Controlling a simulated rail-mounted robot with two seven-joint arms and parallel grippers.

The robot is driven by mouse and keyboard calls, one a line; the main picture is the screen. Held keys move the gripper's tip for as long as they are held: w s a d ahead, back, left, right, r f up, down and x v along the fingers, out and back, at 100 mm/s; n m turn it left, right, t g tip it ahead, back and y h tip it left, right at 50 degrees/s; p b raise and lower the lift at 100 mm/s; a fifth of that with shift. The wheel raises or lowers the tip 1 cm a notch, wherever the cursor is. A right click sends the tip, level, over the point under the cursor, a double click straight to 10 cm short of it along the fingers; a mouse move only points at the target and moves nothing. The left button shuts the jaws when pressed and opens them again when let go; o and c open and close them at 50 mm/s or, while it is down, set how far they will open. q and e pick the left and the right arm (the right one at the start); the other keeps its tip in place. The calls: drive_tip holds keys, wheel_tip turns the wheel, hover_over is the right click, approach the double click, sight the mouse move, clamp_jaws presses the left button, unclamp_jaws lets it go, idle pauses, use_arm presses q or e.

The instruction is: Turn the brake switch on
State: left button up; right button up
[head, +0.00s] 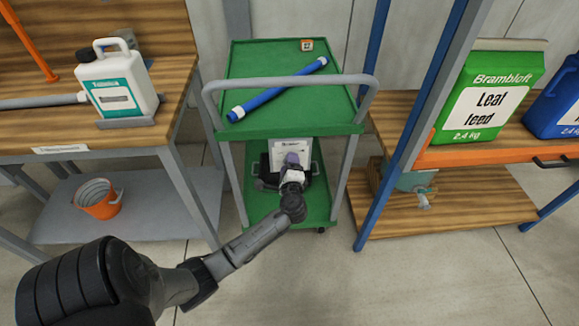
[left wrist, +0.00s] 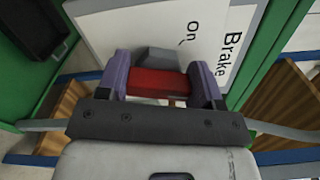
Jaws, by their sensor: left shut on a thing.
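The brake switch shows in the left wrist view as a red lever (left wrist: 158,82) with a grey block (left wrist: 155,58) just beyond it. It is in front of a white panel (left wrist: 115,25) printed "Brake on", the text turned sideways. In the head view the panel (head: 291,148) stands at the lower level of the green cart. My left gripper (head: 292,164) reaches in there from the front. Its purple fingers (left wrist: 162,84) are shut on the red lever, one on each side. In the head view the gripper hides the lever. My right gripper is in neither view.
The green cart (head: 262,60) has a grey handle rail (head: 290,81) above my left gripper and a blue tube (head: 275,90) on top. A wooden bench (head: 30,135) stands left, a blue-framed shelf (head: 450,205) right. The floor in front is clear.

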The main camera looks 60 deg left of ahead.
use_arm(q)
drive_tip(key=n+b, duration=0.1)
drive_tip(key=n, duration=0.1)
drive_tip(key=n+b, duration=0.1)
drive_tip(key=shift+f+n, duration=0.3)
drive_tip(key=shift+n, duration=0.1)
drive_tip(key=n+b, duration=0.1)
drive_tip(key=n, duration=0.1)
drive_tip(key=shift+f+n+b, duration=0.1)
drive_tip(key=shift+n+b, duration=0.3)
drive_tip(key=n+b, duration=0.3)
drive_tip(key=n, duration=0.2)
drive_tip(key=shift+b, duration=0.3)
drive_tip(key=shift+n+b, duration=0.3)
drive_tip(key=shift+n, duration=0.2)
drive_tip(key=o, duration=0.9)
drive_tip(key=shift+w, duration=0.1)
